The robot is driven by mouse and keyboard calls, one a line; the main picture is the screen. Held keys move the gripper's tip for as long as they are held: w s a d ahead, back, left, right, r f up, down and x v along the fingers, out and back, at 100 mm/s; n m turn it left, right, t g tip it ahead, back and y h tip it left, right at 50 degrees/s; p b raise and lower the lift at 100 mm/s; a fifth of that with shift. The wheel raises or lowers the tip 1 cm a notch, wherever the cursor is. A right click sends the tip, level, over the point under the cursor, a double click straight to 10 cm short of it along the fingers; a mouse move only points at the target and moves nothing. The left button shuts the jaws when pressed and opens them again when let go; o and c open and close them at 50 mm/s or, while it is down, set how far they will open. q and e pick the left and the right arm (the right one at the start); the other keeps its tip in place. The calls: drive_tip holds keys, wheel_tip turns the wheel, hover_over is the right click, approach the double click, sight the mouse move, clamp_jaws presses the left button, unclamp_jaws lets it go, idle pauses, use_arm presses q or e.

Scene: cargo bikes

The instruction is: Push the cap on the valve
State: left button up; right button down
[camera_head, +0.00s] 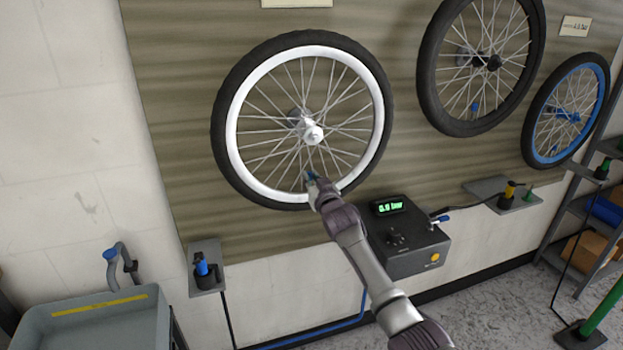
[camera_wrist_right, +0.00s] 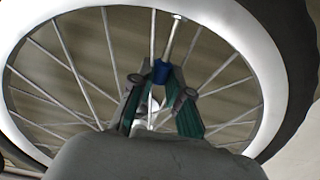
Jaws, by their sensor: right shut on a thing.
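The white-rimmed wheel (camera_head: 238,98) hangs on the slatted wall board. My right gripper (camera_head: 312,180) is at the lower part of this wheel, just inside the rim. In the right wrist view my right gripper (camera_wrist_right: 162,88) is shut on a small blue cap (camera_wrist_right: 160,72). A thin metal valve stem (camera_wrist_right: 173,36) runs from the rim toward the cap. The cap appears in line with the stem's end, but I cannot tell whether it touches or sits on it. My left gripper is not in view.
Spokes surround my right gripper. A grey pump box (camera_head: 410,248) with a green lit display stands below right of the wheel. A black-rimmed wheel (camera_head: 428,70) and a blue-rimmed wheel (camera_head: 537,120) hang to the right. A grey basin (camera_head: 100,325) is at lower left.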

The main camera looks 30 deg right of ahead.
drive_tip(key=shift+f, duration=0.3)
idle(0.5)
drive_tip(key=c, duration=1)
unclamp_jaws()
drive_tip(key=shift+c, duration=0.2)
drive_tip(key=shift+o, duration=0.3)
drive_tip(key=shift+o, duration=1.3)
drive_tip(key=p+v, duration=0.7)
drive_tip(key=v, duration=0.3)
